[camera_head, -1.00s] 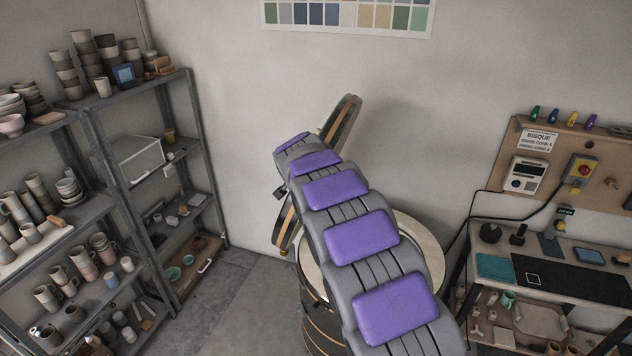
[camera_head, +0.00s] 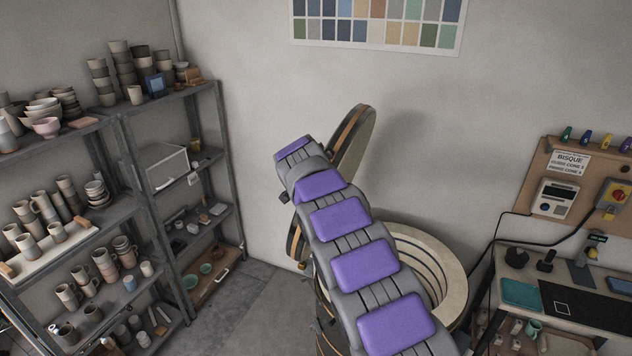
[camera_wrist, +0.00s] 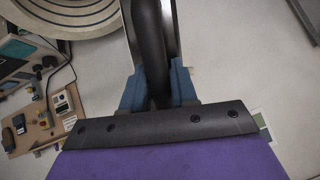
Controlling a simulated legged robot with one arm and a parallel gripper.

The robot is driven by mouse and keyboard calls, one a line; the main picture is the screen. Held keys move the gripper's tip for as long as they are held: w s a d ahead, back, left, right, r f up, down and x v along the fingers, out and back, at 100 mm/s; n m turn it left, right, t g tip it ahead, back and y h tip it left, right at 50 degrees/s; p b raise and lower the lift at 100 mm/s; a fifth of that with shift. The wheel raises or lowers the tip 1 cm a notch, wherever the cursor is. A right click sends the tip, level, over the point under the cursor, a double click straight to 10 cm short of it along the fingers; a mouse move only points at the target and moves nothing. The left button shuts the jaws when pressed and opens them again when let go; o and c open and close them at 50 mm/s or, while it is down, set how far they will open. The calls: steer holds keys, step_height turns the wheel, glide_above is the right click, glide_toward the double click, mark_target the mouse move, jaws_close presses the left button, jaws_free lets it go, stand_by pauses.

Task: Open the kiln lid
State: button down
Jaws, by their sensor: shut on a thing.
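The round kiln (camera_head: 452,285) stands behind my arm, and its pale rim and ringed inner wall show. Its lid (camera_head: 358,150) is raised, tilted steeply and seen nearly edge-on; my arm covers its middle. In the wrist view, the blue fingers of my gripper (camera_wrist: 159,88) are shut on a thick black bar, the lid handle (camera_wrist: 150,45). The kiln's open top (camera_wrist: 75,18) shows at upper left there. In the head view the fingers are hidden behind the arm.
Shelves (camera_head: 130,150) of pots stand at left. At right are a workbench (camera_head: 560,320) and a board (camera_head: 583,192) with a control box (camera_head: 556,199). A cable hangs between board and kiln. The wall is close behind the lid. Floor is clear between shelves and kiln.

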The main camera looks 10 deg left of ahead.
steer(key=shift+f, duration=0.2)
steer(key=c, duration=1.3)
jaws_free()
steer(key=o, duration=0.3)
steer(key=shift+w+a+f, duration=0.1)
steer(key=shift+w+a, duration=0.1)
steer(key=shift+o, duration=0.2)
steer(key=shift+s+r, duration=0.2)
steer(key=shift+r, duration=0.1)
steer(key=shift+s+d+r, duration=0.1)
steer(key=shift+s+r, duration=0.3)
steer(key=shift+s, duration=0.05)
steer(key=b+v, duration=0.2)
steer(key=v, duration=1.3)
steer(key=shift+s+a+r, duration=0.25)
steer(key=shift+s+a, duration=0.05)
steer(key=shift+a, duration=0.1)
steer(key=shift+d+f, duration=0.1)
